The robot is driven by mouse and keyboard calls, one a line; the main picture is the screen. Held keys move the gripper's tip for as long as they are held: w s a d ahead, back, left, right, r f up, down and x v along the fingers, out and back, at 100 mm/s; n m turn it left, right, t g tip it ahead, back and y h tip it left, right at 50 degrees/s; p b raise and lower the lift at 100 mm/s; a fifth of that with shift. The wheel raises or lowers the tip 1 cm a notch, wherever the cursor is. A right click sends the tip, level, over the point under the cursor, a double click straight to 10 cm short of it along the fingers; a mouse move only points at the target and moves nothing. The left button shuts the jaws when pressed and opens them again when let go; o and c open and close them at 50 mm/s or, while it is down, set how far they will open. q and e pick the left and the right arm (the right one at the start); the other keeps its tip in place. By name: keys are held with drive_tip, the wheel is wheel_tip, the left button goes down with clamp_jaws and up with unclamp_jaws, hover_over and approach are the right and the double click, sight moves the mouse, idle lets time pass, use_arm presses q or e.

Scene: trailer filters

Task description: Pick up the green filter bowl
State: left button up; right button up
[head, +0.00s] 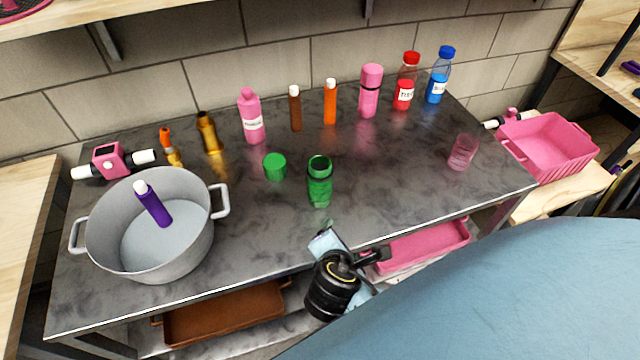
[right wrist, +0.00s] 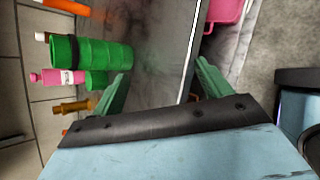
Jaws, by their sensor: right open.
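The green filter bowl (head: 319,188) stands upright near the middle of the grey table, its round opening facing up. A separate green cap (head: 275,166) sits to its left. In the right wrist view the bowl (right wrist: 105,55) shows at upper left, sideways in the picture, with the green cap (right wrist: 97,78) partly behind it. My right gripper (head: 326,242) is at the table's front edge, just in front of the bowl and apart from it. In the right wrist view its green fingers (right wrist: 163,70) are spread with nothing between them. My left gripper is out of view.
A grey pot (head: 110,262) holding a purple bottle (head: 152,205) stands at left. Several bottles line the back, including a pink one (head: 252,118). A pink cup (head: 463,152) is at right.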

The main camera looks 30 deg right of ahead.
sight(319, 181)
drive_tip(key=w+a+r+n+t+h, duration=0.25)
drive_tip(key=w+r+n+t, duration=0.3)
drive_tip(key=n, duration=0.55)
drive_tip(key=x, duration=0.7)
drive_tip(key=shift+w+d, duration=0.1)
drive_tip(key=shift+d, duration=0.1)
drive_tip(key=shift+r+b+x, duration=0.15)
drive_tip(key=shift+b+x, duration=0.1)
drive_tip(key=shift+x, duration=1.15)
drive_tip(key=shift+r+b+x, duration=0.15)
drive_tip(key=shift+b+x, duration=0.05)
drive_tip(key=shift+x, duration=1.15)
drive_tip(key=c, duration=1.1)
